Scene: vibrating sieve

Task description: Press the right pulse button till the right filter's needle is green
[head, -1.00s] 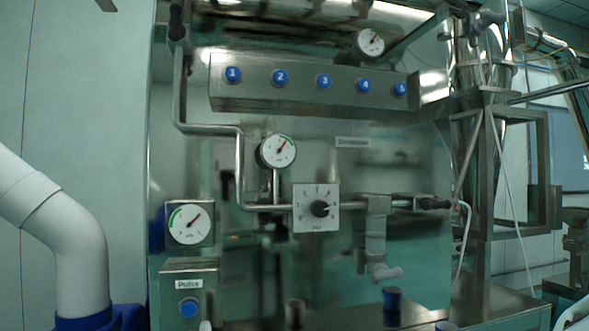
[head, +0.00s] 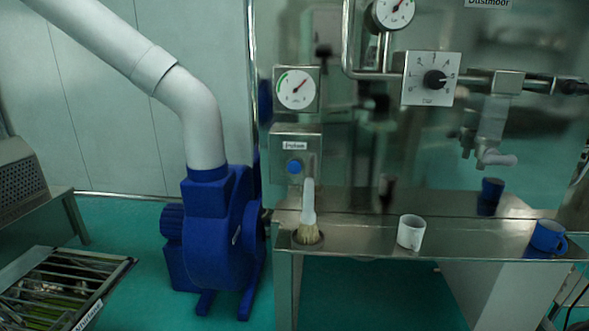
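I cannot tell from this view alone whether this is the right filter's set. A second round gauge (head: 393,11) is cut off at the top edge, with a reddish needle pointing up and right. My gripper is not in view.
A steel table (head: 345,243) below the panel bears a white-handled brush (head: 309,215), a white cup (head: 411,232) and a blue mug (head: 547,237). A blue blower (head: 222,230) with a white pipe (head: 160,72) stands left. A dial (head: 434,80) and tap (head: 492,140) stick out.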

